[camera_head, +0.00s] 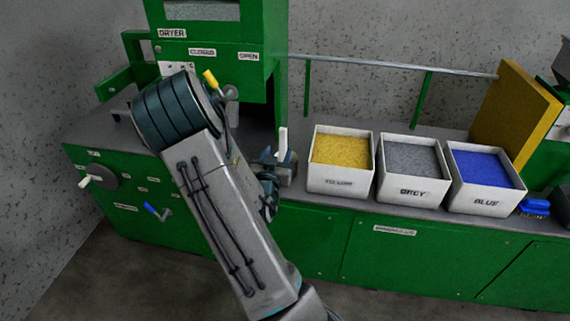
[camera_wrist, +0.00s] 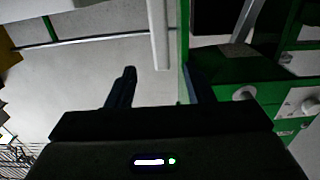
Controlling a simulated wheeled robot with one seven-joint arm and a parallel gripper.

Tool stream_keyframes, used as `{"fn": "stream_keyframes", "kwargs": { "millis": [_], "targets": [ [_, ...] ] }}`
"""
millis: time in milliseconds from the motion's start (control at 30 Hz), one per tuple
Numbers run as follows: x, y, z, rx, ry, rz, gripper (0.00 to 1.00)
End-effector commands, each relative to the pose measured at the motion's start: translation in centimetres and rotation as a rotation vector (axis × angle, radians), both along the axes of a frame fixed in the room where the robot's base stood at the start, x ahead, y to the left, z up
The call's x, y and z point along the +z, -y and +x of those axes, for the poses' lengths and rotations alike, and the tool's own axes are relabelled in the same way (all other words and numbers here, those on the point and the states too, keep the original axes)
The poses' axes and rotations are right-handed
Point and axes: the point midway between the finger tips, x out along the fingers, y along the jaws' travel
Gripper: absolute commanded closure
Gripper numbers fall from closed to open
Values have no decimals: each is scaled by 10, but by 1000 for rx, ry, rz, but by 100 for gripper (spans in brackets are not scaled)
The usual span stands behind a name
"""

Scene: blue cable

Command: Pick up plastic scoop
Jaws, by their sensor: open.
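My gripper (camera_wrist: 161,78) is open, its two dark fingers apart with nothing held between them. In the head view my gripper (camera_head: 280,164) is partly hidden behind my arm, over the bench left of the bins. A narrow white upright piece (camera_head: 283,143) stands right by it. A white strip (camera_wrist: 158,35) shows beyond and between the fingers in the wrist view. I cannot tell whether either white piece is the plastic scoop. No scoop shape is clearly visible elsewhere.
White bins of yellow (camera_head: 341,150), grey (camera_head: 411,158) and blue (camera_head: 482,166) granules stand on the bench right of my gripper. The green dryer (camera_head: 215,45) rises behind my arm. A blue brush-like item (camera_head: 535,207) lies at right. A rail (camera_head: 390,66) runs behind the bins.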

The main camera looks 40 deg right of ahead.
Motion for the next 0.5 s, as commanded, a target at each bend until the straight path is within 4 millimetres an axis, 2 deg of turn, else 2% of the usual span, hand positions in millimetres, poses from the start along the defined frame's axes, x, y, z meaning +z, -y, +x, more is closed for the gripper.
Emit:
{"fn": "stream_keyframes", "kwargs": {
  "millis": [100,367,500],
  "targets": [
    [0,17,14,-1,0,-1,53],
    [-1,32,27,1,-1,2,53],
    [-7,46,39,-1,-2,1,53]
  ]
}}
